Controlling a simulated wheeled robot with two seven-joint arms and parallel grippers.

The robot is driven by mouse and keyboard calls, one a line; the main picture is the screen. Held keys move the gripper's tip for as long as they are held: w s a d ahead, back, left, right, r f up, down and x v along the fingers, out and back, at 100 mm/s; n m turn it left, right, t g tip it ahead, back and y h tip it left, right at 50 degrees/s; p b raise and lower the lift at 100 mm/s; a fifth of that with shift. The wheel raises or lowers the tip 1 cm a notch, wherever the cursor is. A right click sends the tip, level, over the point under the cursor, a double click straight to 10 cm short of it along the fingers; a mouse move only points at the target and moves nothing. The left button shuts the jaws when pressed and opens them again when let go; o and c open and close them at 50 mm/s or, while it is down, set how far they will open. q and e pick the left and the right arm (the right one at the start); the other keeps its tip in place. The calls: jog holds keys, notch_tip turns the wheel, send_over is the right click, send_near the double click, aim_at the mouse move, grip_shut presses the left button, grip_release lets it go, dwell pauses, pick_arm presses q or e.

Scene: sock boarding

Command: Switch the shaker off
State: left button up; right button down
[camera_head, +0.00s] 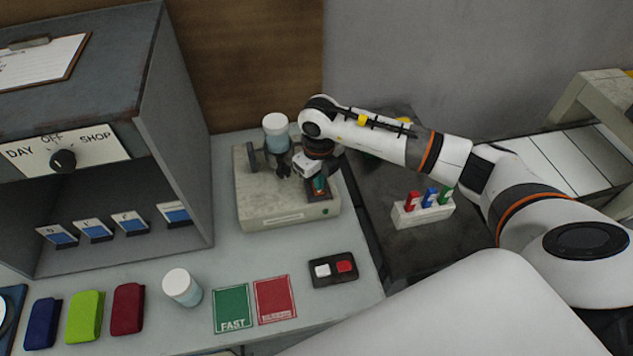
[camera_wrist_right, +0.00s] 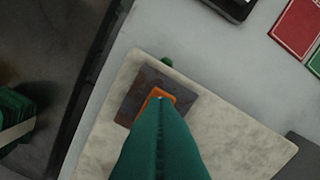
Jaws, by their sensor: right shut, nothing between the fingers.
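The shaker (camera_head: 262,205) is a beige box on the table, with a white-capped jar (camera_head: 274,130) at its back. In the wrist view its pale top (camera_wrist_right: 235,130) carries a dark plate (camera_wrist_right: 135,95) with an orange switch (camera_wrist_right: 161,93). My right gripper (camera_head: 319,187) is over this plate, its green fingers (camera_wrist_right: 158,105) shut together with nothing between them. The fingertips overlap the switch in the wrist view and hide part of it; whether they touch it I cannot tell. A small green dot (camera_wrist_right: 166,62) shows at the shaker's edge. My left gripper is out of view.
A black box with white and red buttons (camera_head: 334,269) lies in front of the shaker. Green FAST (camera_head: 232,308) and red (camera_head: 274,299) cards and a capped jar (camera_head: 181,287) are nearby. A grey cabinet (camera_head: 170,130) stands left. A rack of colored items (camera_head: 422,212) is right.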

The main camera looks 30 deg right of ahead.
jog(key=shift+r+p, duration=1.65)
jog(key=shift+r, duration=1.35)
jog(key=shift+s+f, duration=0.1)
